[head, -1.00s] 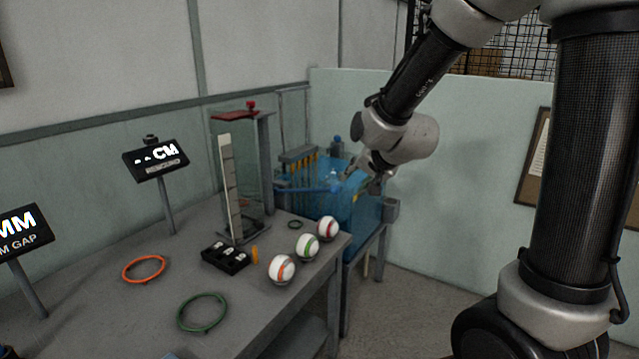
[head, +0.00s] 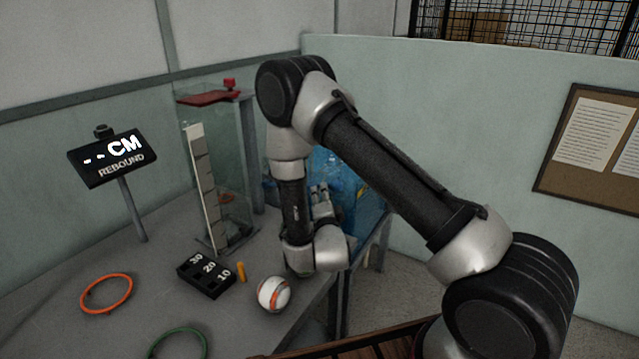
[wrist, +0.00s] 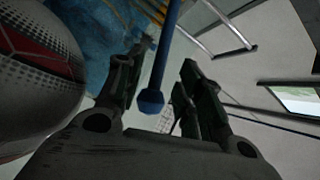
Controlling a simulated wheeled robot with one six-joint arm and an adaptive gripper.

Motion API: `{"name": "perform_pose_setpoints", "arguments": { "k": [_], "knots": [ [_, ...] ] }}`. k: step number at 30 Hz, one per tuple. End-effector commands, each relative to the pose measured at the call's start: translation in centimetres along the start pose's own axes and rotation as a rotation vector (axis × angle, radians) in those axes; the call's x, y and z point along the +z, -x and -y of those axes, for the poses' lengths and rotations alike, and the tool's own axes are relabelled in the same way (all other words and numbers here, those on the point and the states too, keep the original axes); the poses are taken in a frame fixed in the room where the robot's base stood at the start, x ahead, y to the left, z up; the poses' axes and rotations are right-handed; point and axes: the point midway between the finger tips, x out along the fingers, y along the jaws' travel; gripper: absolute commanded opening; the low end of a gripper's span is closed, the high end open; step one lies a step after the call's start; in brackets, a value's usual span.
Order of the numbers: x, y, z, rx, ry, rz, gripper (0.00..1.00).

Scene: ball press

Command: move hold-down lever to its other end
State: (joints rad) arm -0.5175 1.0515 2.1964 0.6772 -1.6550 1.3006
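The hold-down lever (wrist: 158,70) is a blue rod with a knobbed end. In the wrist view it runs down from the top edge, its knob between the two fingers. My gripper (wrist: 165,58) is open, with one finger on each side of the lever and visible gaps to both. It also shows in the head view (head: 320,192), reaching toward the blue press (head: 350,180) behind the table corner. In the head view my arm hides most of the lever and part of the press.
A white ball with a red band (wrist: 40,70) is very close to the left finger. An orange-striped ball (head: 273,295) stands on the table by my wrist. A black numbered block (head: 205,277), a clear column (head: 225,160) and an orange ring (head: 106,293) are further left.

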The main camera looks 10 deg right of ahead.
Motion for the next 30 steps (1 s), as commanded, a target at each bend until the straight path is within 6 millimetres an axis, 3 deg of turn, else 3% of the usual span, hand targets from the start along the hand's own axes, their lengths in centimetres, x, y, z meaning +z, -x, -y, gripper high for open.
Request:
{"name": "perform_pose_setpoints", "arguments": {
  "k": [12,23,29,30],
  "knots": [
    [-0.1,-6.2,0.0,0.0,0.0,-0.002,0.37],
    [0.0,-6.9,0.0,0.001,0.001,0.001,0.37],
    [-0.1,-6.9,0.0,0.001,0.001,0.001,0.01],
    [-0.1,-6.9,0.0,0.001,0.002,0.001,0.0]
  ]
}}
